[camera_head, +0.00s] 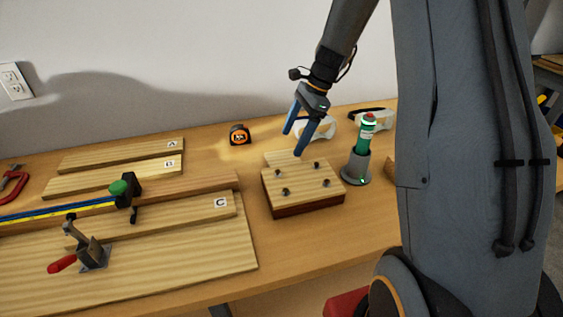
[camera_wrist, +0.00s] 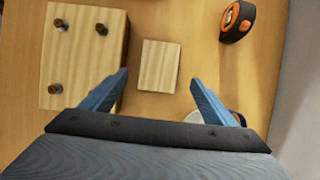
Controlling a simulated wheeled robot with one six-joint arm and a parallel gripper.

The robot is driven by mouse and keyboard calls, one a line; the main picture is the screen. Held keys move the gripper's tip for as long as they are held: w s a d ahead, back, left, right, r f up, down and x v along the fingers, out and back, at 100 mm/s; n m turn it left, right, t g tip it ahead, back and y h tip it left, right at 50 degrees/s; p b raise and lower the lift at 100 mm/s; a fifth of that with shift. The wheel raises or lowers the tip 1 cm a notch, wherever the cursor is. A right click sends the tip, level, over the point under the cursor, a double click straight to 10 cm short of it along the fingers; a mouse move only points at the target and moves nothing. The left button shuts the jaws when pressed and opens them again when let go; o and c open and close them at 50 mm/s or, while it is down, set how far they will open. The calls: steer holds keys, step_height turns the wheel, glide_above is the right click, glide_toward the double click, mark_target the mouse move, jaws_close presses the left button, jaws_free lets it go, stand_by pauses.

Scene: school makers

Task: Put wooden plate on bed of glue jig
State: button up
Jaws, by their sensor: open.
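A small rectangular wooden plate (camera_wrist: 159,65) lies flat on the table beside the pegged block in the wrist view. In the head view the plate (camera_head: 287,156) shows just behind that block, partly hidden by it. The block, which looks like the glue jig's bed (camera_head: 302,182), is light wood on a dark red base, with several dark pegs standing on top; it also shows at upper left in the wrist view (camera_wrist: 83,62). My gripper (camera_head: 295,142) is open and empty above the plate. In the wrist view its blue fingers (camera_wrist: 160,77) are apart, to either side of the plate's near end.
A green bottle in a grey holder (camera_head: 356,166) stands right of the block, with safety goggles (camera_head: 316,129) behind. An orange-black tape measure (camera_head: 240,135) sits left of the plate. Boards, a clamp bar and a red-handled toggle clamp (camera_head: 92,254) fill the left side.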

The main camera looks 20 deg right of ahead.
mark_target(283, 157)
steer(key=p+x, duration=0.1)
steer(key=x, duration=0.5)
steer(key=shift+s+a, duration=0.1)
steer(key=shift+a, duration=0.05)
steer(key=c, duration=1.2)
